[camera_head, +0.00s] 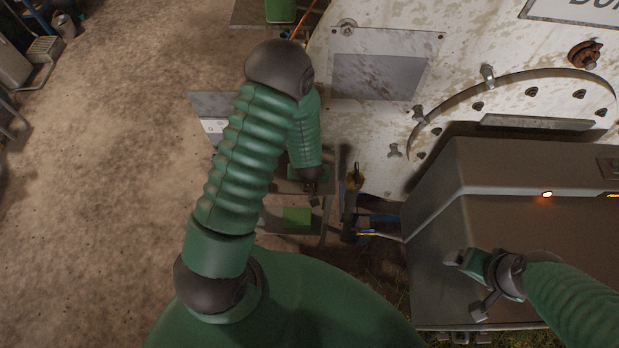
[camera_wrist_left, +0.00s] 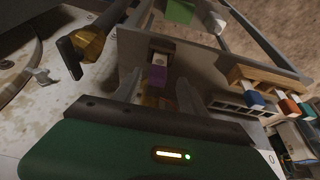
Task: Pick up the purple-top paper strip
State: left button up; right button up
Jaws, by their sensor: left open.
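The purple-top paper strip shows in the left wrist view as a small purple patch (camera_wrist_left: 157,76), near a pale and brown piece just above it in the picture. My left gripper (camera_wrist_left: 160,92) is open. Its two pale fingers lie on either side of the purple patch in the picture; I cannot tell whether they touch it. In the head view my left gripper (camera_head: 313,198) points down over a small grey stand, and the strip cannot be made out there. My right gripper (camera_head: 473,282) is over the grey box at lower right, and its jaw state is unclear.
A wooden rack (camera_wrist_left: 262,76) with blue, orange and teal pieces stands at right in the wrist view. A brass valve (camera_wrist_left: 90,46) with a dark handle is at left. A green block (camera_head: 297,216) is low on the stand. A large grey box (camera_head: 440,215) fills the right.

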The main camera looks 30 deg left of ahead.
pick_arm(q)
jog(key=shift+w+a+f, duration=0.1)
jog(key=shift+w+f, duration=0.05)
jog(key=shift+f, duration=0.55)
jog(key=shift+w+d, duration=0.2)
jog(key=shift+d, duration=0.25)
jog(key=c, duration=1)
jog(key=shift+s+a, duration=0.1)
jog(key=shift+a, duration=0.2)
grip_shut()
pick_arm(e)
jog(key=shift+d, duration=0.25)
pick_arm(q)
jog(key=shift+d, duration=0.1)
pick_arm(e)
jog(key=shift+d, duration=0.1)
